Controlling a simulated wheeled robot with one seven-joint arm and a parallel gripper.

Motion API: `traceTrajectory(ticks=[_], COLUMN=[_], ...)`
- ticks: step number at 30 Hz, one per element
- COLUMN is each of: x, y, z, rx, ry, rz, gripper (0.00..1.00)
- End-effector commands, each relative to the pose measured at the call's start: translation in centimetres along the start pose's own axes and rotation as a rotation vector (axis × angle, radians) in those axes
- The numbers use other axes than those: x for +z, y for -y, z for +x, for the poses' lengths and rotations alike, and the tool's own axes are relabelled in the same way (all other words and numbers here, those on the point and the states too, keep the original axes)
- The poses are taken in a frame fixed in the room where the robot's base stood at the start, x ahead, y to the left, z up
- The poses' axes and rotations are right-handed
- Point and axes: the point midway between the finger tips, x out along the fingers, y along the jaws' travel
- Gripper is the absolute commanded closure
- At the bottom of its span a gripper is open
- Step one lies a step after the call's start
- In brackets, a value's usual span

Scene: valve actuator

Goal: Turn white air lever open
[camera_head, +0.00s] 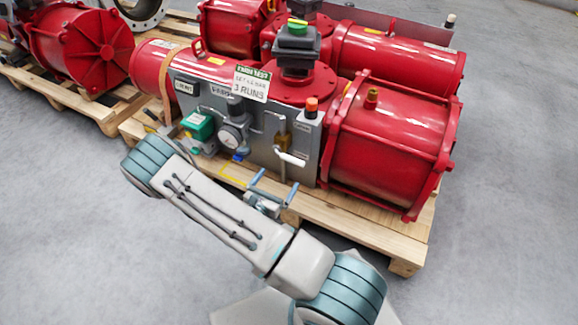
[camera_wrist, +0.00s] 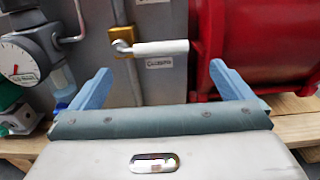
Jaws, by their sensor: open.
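The white air lever (camera_head: 290,158) sits on the front of the grey panel (camera_head: 262,138), below a brass valve body (camera_head: 283,141). In the wrist view the white lever (camera_wrist: 160,48) points right, roughly level, from a pivot at its left end beside the brass fitting (camera_wrist: 121,38). My gripper (camera_head: 273,188) is in front of the panel, just below the lever. In the wrist view its two blue fingers (camera_wrist: 158,85) are spread wide, with nothing between them. The lever shows above and beyond the fingertips, apart from them.
A round gauge (camera_wrist: 25,60) and a green fitting (camera_head: 198,126) lie left of the lever. The red cylinder (camera_wrist: 260,45) bulges out close on the right. A small label (camera_wrist: 159,62) is below the lever. The wooden pallet (camera_head: 350,220) extends underneath. The grey floor (camera_head: 500,230) is clear on the right.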

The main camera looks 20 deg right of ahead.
Motion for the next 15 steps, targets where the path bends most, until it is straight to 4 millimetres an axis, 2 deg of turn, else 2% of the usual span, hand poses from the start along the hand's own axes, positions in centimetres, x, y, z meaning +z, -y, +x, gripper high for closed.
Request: traceTrajectory(ticks=[1,6,10,15], x=[-0.2,-0.2,-0.2,-0.1], y=[0.1,0.1,0.1,0.0], z=[1.3,4.8,6.8,8.2], rx=[-0.005,-0.005,-0.004,-0.002], ry=[0.002,0.002,0.000,0.000], rz=[0.002,0.003,0.003,0.001], gripper=[0.00,0.00,0.00,0.00])
